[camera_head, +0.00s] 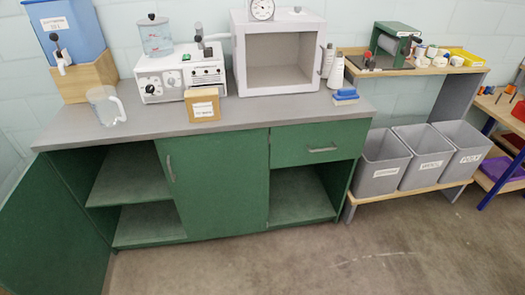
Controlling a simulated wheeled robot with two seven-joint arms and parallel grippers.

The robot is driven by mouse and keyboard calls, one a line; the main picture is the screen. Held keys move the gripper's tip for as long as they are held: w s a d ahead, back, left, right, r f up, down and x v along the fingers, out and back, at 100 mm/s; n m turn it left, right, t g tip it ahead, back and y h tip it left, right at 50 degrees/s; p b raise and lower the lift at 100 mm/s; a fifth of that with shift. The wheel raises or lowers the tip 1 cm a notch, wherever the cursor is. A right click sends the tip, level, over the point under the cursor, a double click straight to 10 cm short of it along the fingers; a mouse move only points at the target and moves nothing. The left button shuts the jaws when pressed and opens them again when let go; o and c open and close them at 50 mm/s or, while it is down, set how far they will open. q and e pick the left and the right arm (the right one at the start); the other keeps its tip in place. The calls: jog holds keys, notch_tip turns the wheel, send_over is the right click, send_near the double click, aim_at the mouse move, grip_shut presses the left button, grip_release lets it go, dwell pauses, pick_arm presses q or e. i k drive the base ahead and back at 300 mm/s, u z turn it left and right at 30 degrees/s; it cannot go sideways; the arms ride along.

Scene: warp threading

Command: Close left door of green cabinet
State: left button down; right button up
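The green cabinet (231,144) stands against the wall under a grey countertop. Its left door (52,232) is swung wide open toward the lower left of the head view, showing two inner shelves (132,172). A second green door (217,185) with a vertical handle (170,168) covers the middle section and looks shut. A drawer (318,143) at the right is shut, above an open compartment (299,194). The left door's outer side and handle are hidden. Neither of my grippers shows in this view.
On the countertop stand a blue dispenser (68,28), a clear jug (105,106), a white machine (180,75), a small box (202,105) and a white chamber (279,60). Grey bins (381,163) stand right of the cabinet. The floor (290,259) in front is clear.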

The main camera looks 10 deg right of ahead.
aim_at(48, 247)
jog(key=k, duration=0.5)
jog(key=u, duration=2.2)
jog(key=i, duration=1.25)
jog(key=z, duration=2.05)
